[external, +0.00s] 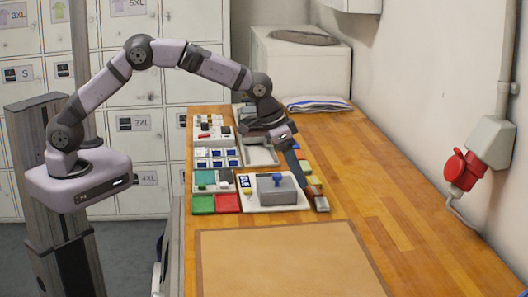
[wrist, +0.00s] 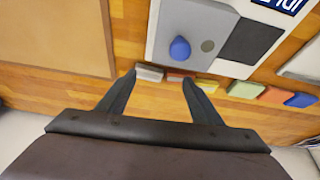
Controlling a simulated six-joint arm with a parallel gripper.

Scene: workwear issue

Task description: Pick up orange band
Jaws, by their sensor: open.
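A row of small coloured bands lies on the wooden bench. In the wrist view it runs grey (wrist: 150,73), red (wrist: 180,77), yellow (wrist: 207,84), green (wrist: 245,89), orange-red (wrist: 273,95) and blue (wrist: 300,100). The orange-red one looks most like the orange band, though the red one is close in hue. My gripper (external: 300,182) is open and empty over the row, and partly hides it in the external view. In the wrist view my gripper (wrist: 158,77) has its fingertips around the grey and red bands in the picture; the orange-red band is right of both fingers.
A white board with a grey block and blue knob (external: 277,178) lies beside the row; the knob (wrist: 180,49) also shows in the wrist view. Green and red trays (external: 228,203) and other boards lie left. A brown mat (external: 285,258) covers the near bench. The bench's right side is clear.

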